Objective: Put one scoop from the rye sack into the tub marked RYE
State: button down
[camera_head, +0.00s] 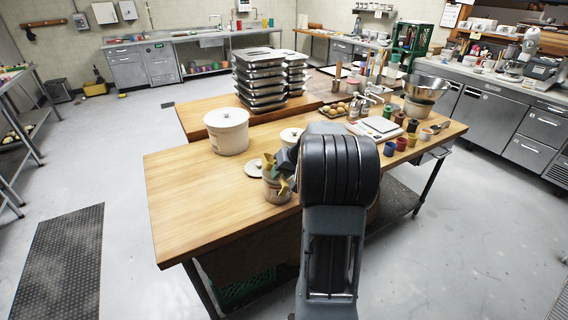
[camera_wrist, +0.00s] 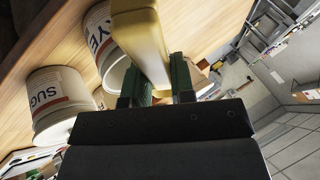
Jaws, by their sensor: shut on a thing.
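My gripper (camera_wrist: 156,84) is shut on a yellow scoop (camera_wrist: 142,35), its two green fingers on either side of it. The tub marked RYE (camera_wrist: 99,27) is pale with red and dark print, close beside the scoop in the wrist view. In the head view, a small tub (camera_head: 275,193) stands right at my gripper, partly covered by yellow-green parts and my arm. A loose pale lid (camera_head: 253,170) lies beside it. The scoop's load and the tub's inside are hidden. I see no rye sack in either view.
A tub with lettering starting SUG (camera_wrist: 57,98) stands near the RYE tub. A large lidded white tub (camera_head: 227,134) stands behind on the wooden table (camera_head: 195,210). Stacked trays (camera_head: 260,77), a scale (camera_head: 380,127) and small coloured pots (camera_head: 390,148) crowd the back and right. The table's left front is clear.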

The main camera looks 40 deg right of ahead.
jog(key=shift+w+a+r+n+g+h+p, duration=0.1)
jog(key=shift+a+n+g+h+p, duration=0.1)
jog(key=shift+h, duration=0.4)
jog(key=shift+w+a+n+g+h+p, duration=0.1)
jog(key=shift+n+g+h+p, duration=0.1)
jog(key=shift+h, duration=0.4)
jog(key=shift+f+g+h+p, duration=0.25)
jog(key=shift+g+h+p, duration=0.15)
jog(key=shift+h+p, duration=0.75)
jog(key=shift+d+r+p, duration=0.1)
jog(key=shift+r+p, duration=0.75)
jog(key=shift+r, duration=0.95)
jog(key=shift+s, duration=0.1)
